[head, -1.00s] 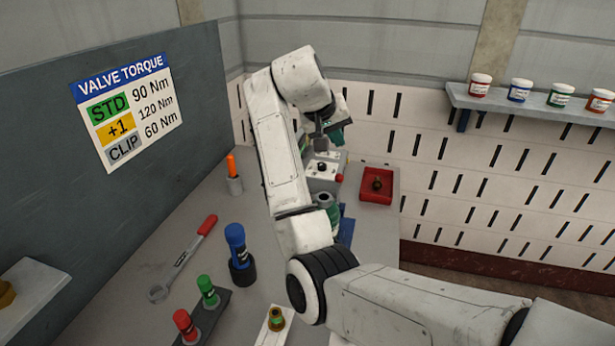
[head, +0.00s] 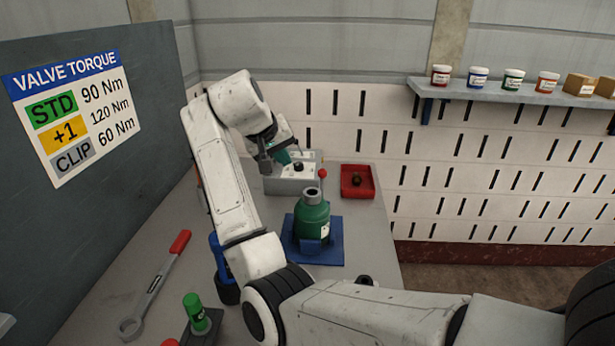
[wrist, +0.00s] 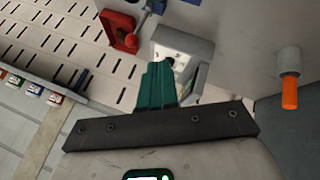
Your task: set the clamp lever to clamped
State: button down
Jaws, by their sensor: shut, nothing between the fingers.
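A lever with a red ball end (head: 322,173) stands behind the green valve body (head: 312,220), which sits on a blue fixture (head: 333,252). The lever looks upright; its foot is hidden, so I cannot tell its exact setting. My gripper (head: 284,157) is up and left of the lever, in front of the grey box (head: 280,185) with a dark knob. Its green fingers also show in the wrist view (wrist: 160,70); they are together and empty, pointing towards the box.
A red tray (head: 371,182) with a small dark part lies right of the box. An orange-handled tool (wrist: 289,92) stands in a holder. Bench right of the fixture is clear.

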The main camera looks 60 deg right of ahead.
jog(key=p, duration=0.3)
send_near(322, 186)
jog(key=shift+w+d+f, duration=0.4)
jog(key=shift+d+f, duration=0.15)
jog(key=shift+d, duration=0.1)
jog(key=shift+w+d+f, duration=0.4)
jog(key=shift+d+f, duration=0.2)
jog(key=shift+d, duration=0.1)
